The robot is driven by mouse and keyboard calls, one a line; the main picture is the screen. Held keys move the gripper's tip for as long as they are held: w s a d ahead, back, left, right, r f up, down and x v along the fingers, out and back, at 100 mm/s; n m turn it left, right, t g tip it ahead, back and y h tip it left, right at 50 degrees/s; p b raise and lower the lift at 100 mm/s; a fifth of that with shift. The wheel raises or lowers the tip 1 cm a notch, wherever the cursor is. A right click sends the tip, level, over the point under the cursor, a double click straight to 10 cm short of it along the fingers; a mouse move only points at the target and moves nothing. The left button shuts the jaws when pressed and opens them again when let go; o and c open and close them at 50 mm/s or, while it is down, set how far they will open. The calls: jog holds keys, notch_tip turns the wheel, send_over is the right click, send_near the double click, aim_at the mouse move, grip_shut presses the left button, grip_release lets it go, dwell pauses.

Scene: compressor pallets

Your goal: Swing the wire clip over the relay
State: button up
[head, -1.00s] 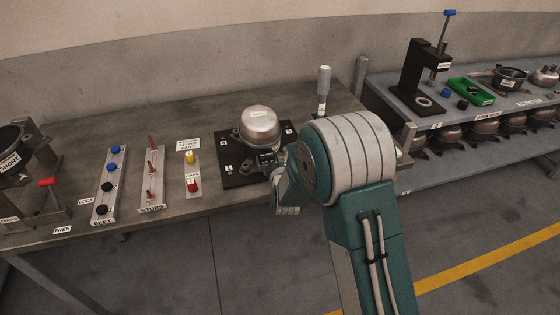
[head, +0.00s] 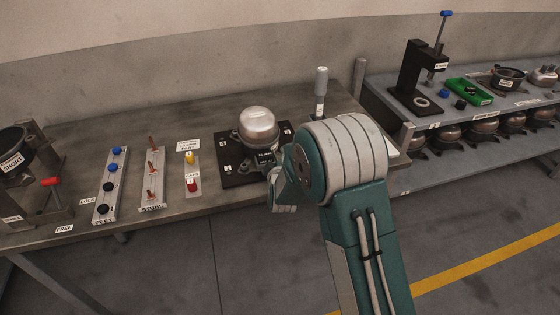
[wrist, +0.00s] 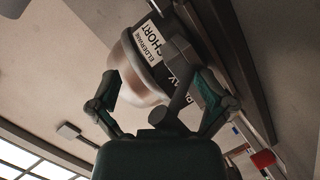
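The compressor (head: 258,124), a silvery dome on a black base plate (head: 228,180), stands on the bench. The wrist view shows its rounded shell (wrist: 131,72) with a black band labelled SHORT. A dark block with a partly hidden label, seemingly the relay (wrist: 187,89), is on its side. A dark grey rod (wrist: 178,101) with a thicker end crosses in front of it; it may be the wire clip, but I cannot tell surely. My gripper (wrist: 160,82) is open, its fingers apart on either side of the rod, with no visible grip. In the head view my arm hides most of the gripper.
Left of the compressor are a yellow and red cap strip (head: 197,190), a copper stud rack (head: 151,206) and a blue and black knob rack (head: 101,217). A grey-handled lever (head: 321,82) stands behind my arm. A second bench (head: 425,120) is at the right.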

jog(key=shift+s+a+r, duration=0.3)
jog(key=shift+a+r, duration=0.15)
jog(key=shift+a, duration=0.05)
jog(key=s+d+r+m+g, duration=0.25)
jog(key=s+d+r, duration=0.25)
jog(key=s+r, duration=0.25)
jog(key=s+d+r+m+g, duration=0.2)
jog(key=s+d+r+m, duration=0.3)
jog(key=s, duration=0.4)
jog(key=s+d+r+m+g, duration=0.2)
jog(key=s+d, duration=0.1)
jog(key=s, duration=0.7)
jog(key=s+d+r+m+g+h, duration=0.1)
jog(key=s+d+r+m+g, duration=0.2)
jog(key=s, duration=0.7)
jog(key=shift+s+d+h, duration=0.3)
jog(key=shift+s, duration=0.05)
jog(key=shift+r, duration=0.1)
